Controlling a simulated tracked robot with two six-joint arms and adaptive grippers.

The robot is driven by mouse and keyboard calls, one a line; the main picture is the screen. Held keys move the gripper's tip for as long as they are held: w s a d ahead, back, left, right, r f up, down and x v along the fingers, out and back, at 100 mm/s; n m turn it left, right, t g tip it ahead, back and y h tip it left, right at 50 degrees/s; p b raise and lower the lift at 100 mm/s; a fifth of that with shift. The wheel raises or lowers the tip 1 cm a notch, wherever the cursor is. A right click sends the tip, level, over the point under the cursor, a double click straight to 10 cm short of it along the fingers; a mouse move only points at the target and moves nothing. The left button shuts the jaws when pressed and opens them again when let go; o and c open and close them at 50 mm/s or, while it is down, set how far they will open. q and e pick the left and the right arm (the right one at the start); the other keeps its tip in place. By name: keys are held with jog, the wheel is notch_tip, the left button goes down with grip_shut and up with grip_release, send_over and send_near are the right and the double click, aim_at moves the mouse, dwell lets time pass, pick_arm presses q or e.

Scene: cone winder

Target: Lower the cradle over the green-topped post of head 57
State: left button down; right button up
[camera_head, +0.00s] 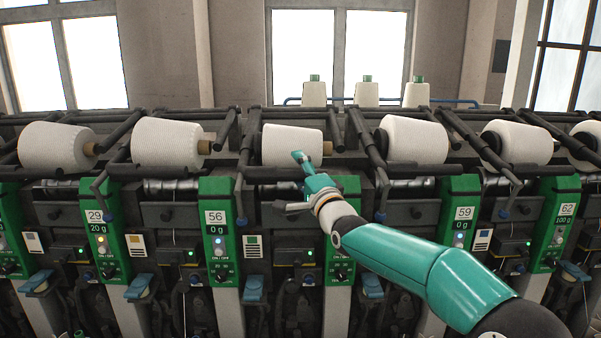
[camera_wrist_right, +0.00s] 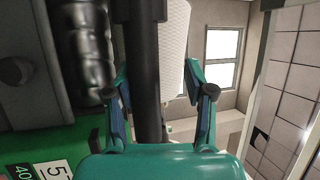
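The cradle's dark grip bar (camera_head: 268,174) runs level in front of a white yarn cone (camera_head: 290,145) in the middle of the machine. My right gripper (camera_head: 296,181) is at the bar's right part, one finger above and one below. In the right wrist view the bar (camera_wrist_right: 146,70) passes between the spread fingers (camera_wrist_right: 163,92), with a clear gap to the one on the right. A cut-off label starting with 5 (camera_wrist_right: 55,172) shows in the wrist view. My left gripper is out of view.
The head 56 post (camera_head: 216,222) stands to the left and the head 59 post (camera_head: 460,213) to the right. Neighbouring cones (camera_head: 170,143) and dark cradle arms sit close on both sides. Several cones with green tops (camera_head: 367,92) stand behind.

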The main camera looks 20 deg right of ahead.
jog(key=shift+s+r, duration=0.1)
jog(key=shift+r, duration=0.05)
jog(key=v, duration=1.1)
jog(key=shift+s+f, duration=0.35)
